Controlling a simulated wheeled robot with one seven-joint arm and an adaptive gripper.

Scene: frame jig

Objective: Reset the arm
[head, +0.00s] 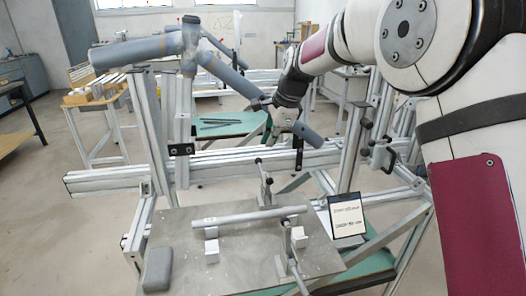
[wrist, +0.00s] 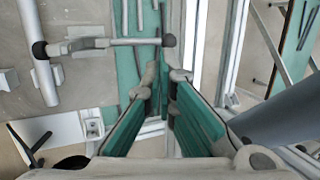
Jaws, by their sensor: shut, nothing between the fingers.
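My gripper (head: 284,118) is in the middle of the head view, raised above the jig table and close to the slanting grey tube frame (head: 228,74). In the wrist view my gripper (wrist: 166,78) has its green-sided fingers drawn together with nothing held between them. Part of the grey tube frame (wrist: 285,110) passes at the right of the fingers there. In the head view the tube and gripper overlap, so I cannot tell whether they touch.
A loose-looking grey tube (head: 248,215) lies across white blocks on the metal jig plate (head: 190,265) below. A clamp (head: 290,240) stands at its right end. A small sign (head: 346,214) stands at the plate's right. Aluminium rails (head: 105,180) run behind.

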